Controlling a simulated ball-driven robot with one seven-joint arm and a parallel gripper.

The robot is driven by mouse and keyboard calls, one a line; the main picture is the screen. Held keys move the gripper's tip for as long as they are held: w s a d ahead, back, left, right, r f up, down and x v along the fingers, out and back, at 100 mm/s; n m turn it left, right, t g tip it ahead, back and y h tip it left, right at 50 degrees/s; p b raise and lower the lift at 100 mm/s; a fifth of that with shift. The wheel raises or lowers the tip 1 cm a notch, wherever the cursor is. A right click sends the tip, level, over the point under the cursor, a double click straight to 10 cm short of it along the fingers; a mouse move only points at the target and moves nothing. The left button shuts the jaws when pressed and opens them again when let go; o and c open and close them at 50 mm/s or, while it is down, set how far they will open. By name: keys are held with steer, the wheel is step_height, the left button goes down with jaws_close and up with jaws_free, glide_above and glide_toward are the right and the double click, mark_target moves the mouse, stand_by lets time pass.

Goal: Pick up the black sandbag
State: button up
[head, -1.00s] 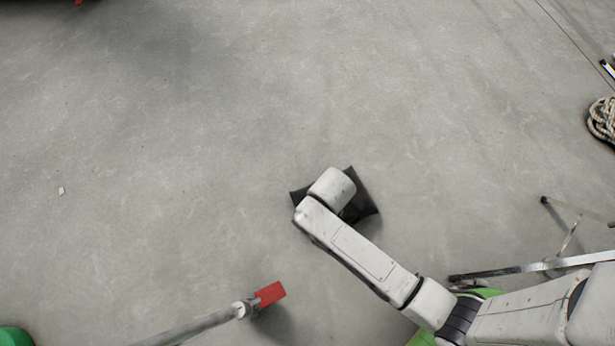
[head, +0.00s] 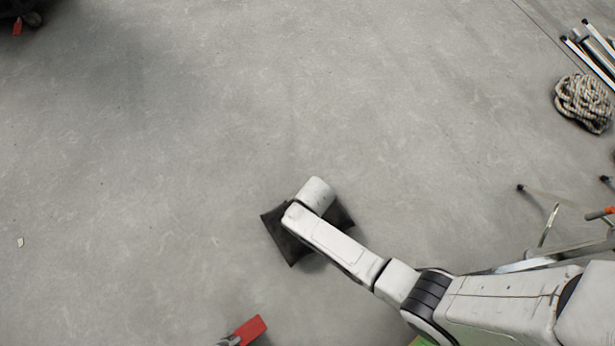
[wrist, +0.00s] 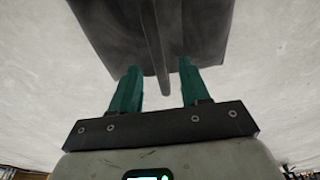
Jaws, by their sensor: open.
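The black sandbag (head: 284,236) lies on the concrete floor in the lower middle of the head view, partly covered by my arm. In the wrist view the sandbag (wrist: 205,28) fills the top middle, with a dark strap or handle (wrist: 157,60) running down its centre. My gripper (wrist: 159,75) shows two green fingers, open and apart, with the strap's end between them in the picture. The fingertips are close to the bag's near edge; I cannot tell whether they touch it. In the head view my arm hides the gripper.
A coiled rope (head: 583,103) and several metal poles (head: 600,50) lie at the upper right. Metal stand legs (head: 545,250) are at the right, near my arm. A red-ended pole (head: 249,330) is at the bottom. The floor left of and beyond the bag is clear.

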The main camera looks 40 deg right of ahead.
steer(key=f+b, duration=0.1)
steer(key=f, duration=0.1)
steer(key=w+f+b, duration=0.1)
steer(key=f+b, duration=0.1)
steer(key=shift+d+f, duration=0.15)
steer(key=shift+f, duration=0.15)
steer(key=shift+c, duration=0.4)
jaws_close()
stand_by(0.7)
steer(key=shift+w+r, duration=0.25)
